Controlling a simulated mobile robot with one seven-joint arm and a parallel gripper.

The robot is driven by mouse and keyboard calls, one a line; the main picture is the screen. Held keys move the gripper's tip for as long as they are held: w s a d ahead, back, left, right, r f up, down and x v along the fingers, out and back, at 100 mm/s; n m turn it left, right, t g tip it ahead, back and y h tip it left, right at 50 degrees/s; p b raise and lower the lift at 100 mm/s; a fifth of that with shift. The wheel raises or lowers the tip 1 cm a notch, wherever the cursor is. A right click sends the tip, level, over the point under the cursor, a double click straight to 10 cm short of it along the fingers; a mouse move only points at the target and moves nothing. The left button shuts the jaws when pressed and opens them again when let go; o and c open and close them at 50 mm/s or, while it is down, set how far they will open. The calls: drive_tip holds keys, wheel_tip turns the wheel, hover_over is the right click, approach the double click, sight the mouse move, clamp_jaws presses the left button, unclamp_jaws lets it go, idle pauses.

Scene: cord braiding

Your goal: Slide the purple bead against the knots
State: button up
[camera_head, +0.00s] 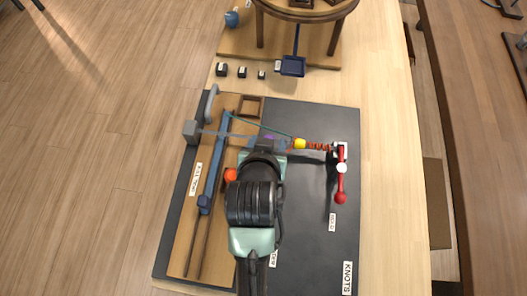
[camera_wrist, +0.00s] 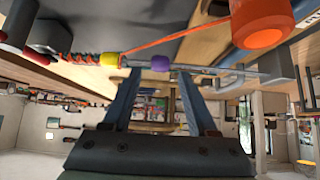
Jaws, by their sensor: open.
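The purple bead (camera_wrist: 160,63) sits on the cord in the wrist view, between the tips of my open gripper (camera_wrist: 159,74) in the picture. I cannot tell whether either finger touches it. In the head view the purple bead (camera_head: 269,138) is partly hidden by my gripper. The yellow bead (camera_wrist: 110,60) is on the same line, left of the purple one with a gap between. In the head view the yellow bead (camera_head: 300,144) touches or nearly touches the red-orange knots (camera_head: 320,147). The knots (camera_wrist: 78,58) also show in the wrist view.
A red lever (camera_head: 341,185) with a white knob stands right of the knots. An orange knob (camera_head: 231,174) is left of my gripper; it looms large in the wrist view (camera_wrist: 262,22). A blue arm (camera_head: 215,165) lies on the wooden board. The dark mat (camera_head: 310,240) has free room at lower right.

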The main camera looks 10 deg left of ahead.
drive_tip(key=p+v, duration=0.1)
drive_tip(key=v, duration=0.9)
drive_tip(key=shift+p, duration=0.35)
drive_tip(key=shift+s+r, duration=0.1)
